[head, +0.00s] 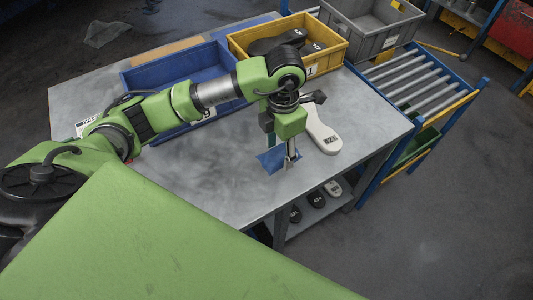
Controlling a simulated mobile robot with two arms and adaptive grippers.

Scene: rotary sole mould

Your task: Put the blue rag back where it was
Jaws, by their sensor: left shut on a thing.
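My left gripper (290,162) points down over the right part of the grey table (210,188), near its front right edge. It is shut on the blue rag (270,160), which shows as a small dark blue patch to the left of the fingers. Part of the rag is hidden by the gripper. I cannot tell whether the rag touches the tabletop or hangs just above it. My right gripper is not in view.
A white sole (322,137) lies just right of my gripper. A blue crate (150,77) and a yellow crate (335,62) with dark soles stand at the back. A roller conveyor (415,85) adjoins the right side. The table's front left is clear.

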